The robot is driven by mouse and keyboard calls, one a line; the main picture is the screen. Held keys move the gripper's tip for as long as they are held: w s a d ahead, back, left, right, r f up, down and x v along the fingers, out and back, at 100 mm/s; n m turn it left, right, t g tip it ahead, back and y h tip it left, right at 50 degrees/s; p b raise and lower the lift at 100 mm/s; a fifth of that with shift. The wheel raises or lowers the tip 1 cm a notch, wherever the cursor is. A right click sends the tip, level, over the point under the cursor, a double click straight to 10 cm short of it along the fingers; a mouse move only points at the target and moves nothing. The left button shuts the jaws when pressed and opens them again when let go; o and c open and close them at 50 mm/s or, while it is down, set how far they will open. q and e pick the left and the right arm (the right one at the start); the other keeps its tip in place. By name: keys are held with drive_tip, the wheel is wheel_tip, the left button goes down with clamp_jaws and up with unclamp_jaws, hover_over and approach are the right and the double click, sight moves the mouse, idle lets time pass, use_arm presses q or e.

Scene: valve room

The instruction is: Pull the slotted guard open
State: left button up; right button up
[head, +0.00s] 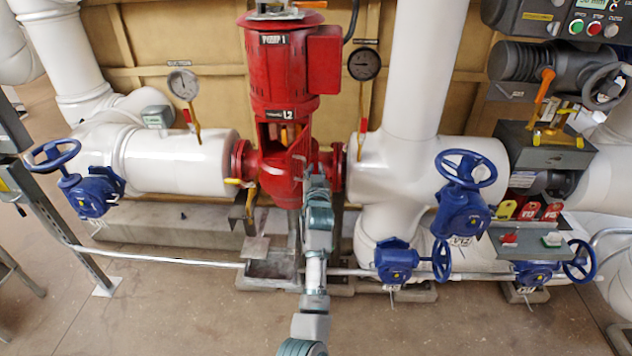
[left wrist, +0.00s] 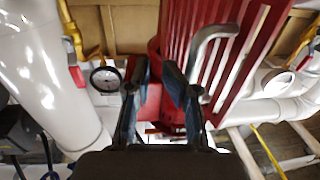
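The red slotted guard (left wrist: 232,55) fills the upper right of the left wrist view, with long slots and a bent grey handle (left wrist: 207,60) on its face. My left gripper (left wrist: 156,76) has its two dark fingers apart. The handle is just right of the right finger, not between the fingers; whether they touch I cannot tell. In the head view my left gripper (head: 316,178) is at the lower part of the red pump (head: 279,75). The arm hides part of the pump there, and the guard is hard to make out. My right gripper is not in view.
White pipes (head: 180,163) run on both sides of the pump. Gauges (head: 183,84) stand above them. Blue handwheel valves (head: 465,170) are at left and right. A control box (head: 560,20) is at upper right. The floor (head: 180,310) in front is mostly clear.

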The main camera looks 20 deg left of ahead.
use_arm(q)
drive_tip(key=v, duration=1.1)
drive_tip(key=shift+d, duration=0.1)
